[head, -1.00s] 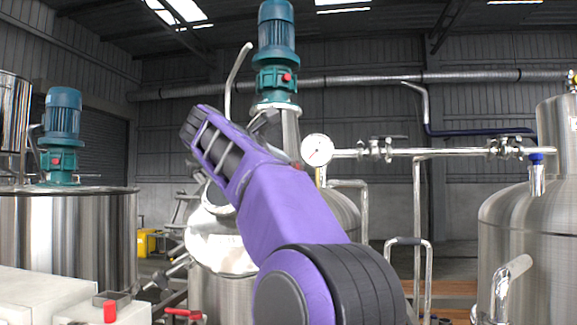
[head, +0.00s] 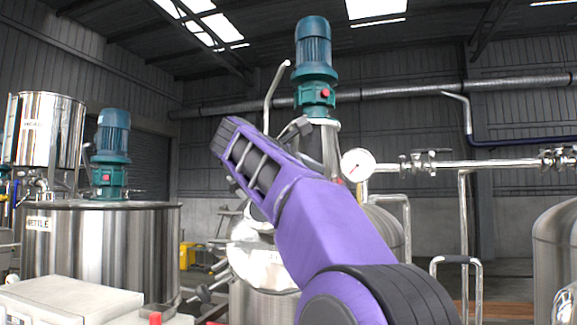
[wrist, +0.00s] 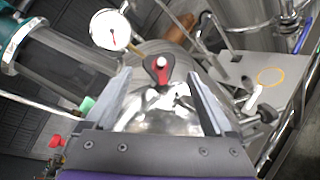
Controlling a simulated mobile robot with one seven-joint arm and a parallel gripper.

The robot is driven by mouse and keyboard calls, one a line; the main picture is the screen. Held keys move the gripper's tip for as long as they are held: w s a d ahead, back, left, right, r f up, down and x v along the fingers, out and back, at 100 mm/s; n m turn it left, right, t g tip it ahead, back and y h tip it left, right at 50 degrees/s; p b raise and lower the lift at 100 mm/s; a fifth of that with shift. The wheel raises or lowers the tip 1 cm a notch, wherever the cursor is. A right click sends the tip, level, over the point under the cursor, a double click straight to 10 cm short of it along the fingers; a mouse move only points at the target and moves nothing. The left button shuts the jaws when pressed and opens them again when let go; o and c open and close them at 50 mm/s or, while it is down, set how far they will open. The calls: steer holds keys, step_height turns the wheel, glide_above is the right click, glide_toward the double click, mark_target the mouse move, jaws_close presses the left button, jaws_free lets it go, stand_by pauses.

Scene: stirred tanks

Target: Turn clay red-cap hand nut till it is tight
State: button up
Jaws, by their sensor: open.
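In the wrist view, a small dark, teardrop-shaped part with a red face and a pale round knob (wrist: 161,68) shows between and just beyond my fingertips. It may be the red-cap hand nut, but its clay colour is not clear. My gripper (wrist: 160,78) is open, with one grey finger on each side and nothing held between them. A shiny steel domed surface (wrist: 150,115) shows between the fingers. A black knob (wrist: 264,114) sits to the right of the right finger. In the head view my purple arm hides much of the middle tank (head: 262,270).
A pressure gauge (head: 357,165) on a steel pipe stands right of my arm; it also shows in the wrist view (wrist: 110,30). A teal motor (head: 313,65) rises behind. The kettle (head: 100,245) stands left, and another tank (head: 556,260) at the right edge.

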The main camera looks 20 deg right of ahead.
steer(key=v, duration=1.4)
steer(key=shift+a+p, duration=0.25)
steer(key=shift+p, duration=0.15)
steer(key=shift+s+r, duration=0.1)
steer(key=shift+s, duration=0.05)
